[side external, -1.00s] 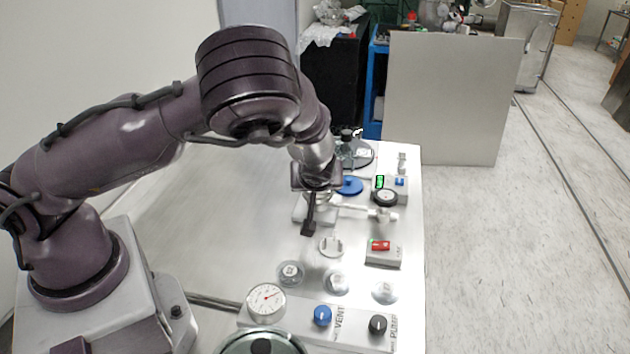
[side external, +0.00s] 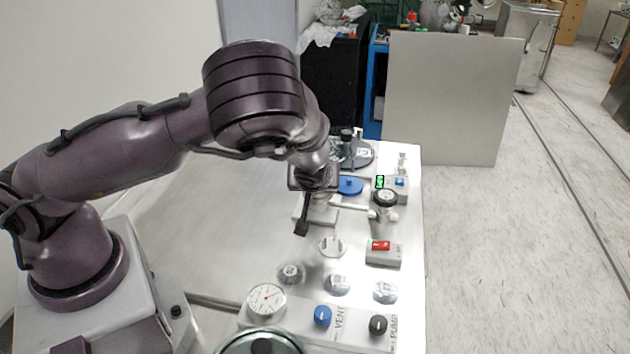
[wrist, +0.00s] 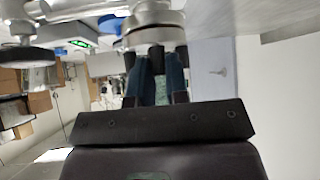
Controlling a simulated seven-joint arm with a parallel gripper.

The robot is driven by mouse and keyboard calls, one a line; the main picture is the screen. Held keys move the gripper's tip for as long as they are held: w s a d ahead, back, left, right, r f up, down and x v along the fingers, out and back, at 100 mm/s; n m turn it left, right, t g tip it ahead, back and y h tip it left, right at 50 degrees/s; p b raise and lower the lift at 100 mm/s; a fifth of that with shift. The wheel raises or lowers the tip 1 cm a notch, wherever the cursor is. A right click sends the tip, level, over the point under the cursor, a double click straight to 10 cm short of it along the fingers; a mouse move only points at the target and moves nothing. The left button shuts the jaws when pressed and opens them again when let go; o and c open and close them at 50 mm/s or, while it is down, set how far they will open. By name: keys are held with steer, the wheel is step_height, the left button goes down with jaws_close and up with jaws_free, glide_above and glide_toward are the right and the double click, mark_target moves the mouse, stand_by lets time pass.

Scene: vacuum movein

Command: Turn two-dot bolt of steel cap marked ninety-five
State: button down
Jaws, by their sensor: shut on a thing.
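My gripper (wrist: 163,54) is seen in the wrist view with its two dark fingers reaching up to a round steel fitting (wrist: 152,28). It is shut on a small part at that fitting, mostly hidden between the fingers. In the side view my gripper (side external: 316,186) points down over the fitting's pale block (side external: 325,217), hiding most of the fitting. Three round steel caps lie on the table: left (side external: 290,273), middle (side external: 337,284) and right (side external: 385,291). Their marks are too small to read. The bolt's dots cannot be made out.
A gauge (side external: 266,300), a blue VENT knob (side external: 322,315) and a black PUMP knob (side external: 378,325) stand at the front. A red switch (side external: 381,245) is right of the fitting. A blue disc (side external: 350,186) sits close behind my gripper. The table's left part is clear.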

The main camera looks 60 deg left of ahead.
steer(key=m+t+h, duration=0.1)
steer(key=m, duration=0.1)
steer(key=m+t+h, duration=0.1)
steer(key=m+h, duration=0.1)
steer(key=m, duration=0.1)
steer(key=shift+s+a+r+t, duration=0.1)
steer(key=shift+a+t, duration=0.05)
steer(key=shift+t, duration=0.25)
steer(key=shift+m+t+h, duration=0.4)
steer(key=shift+m+h, duration=0.8)
steer(key=shift+m, duration=0.5)
steer(key=c, duration=1.4)
jaws_free()
steer(key=shift+s, duration=0.1)
steer(key=v, duration=1.2)
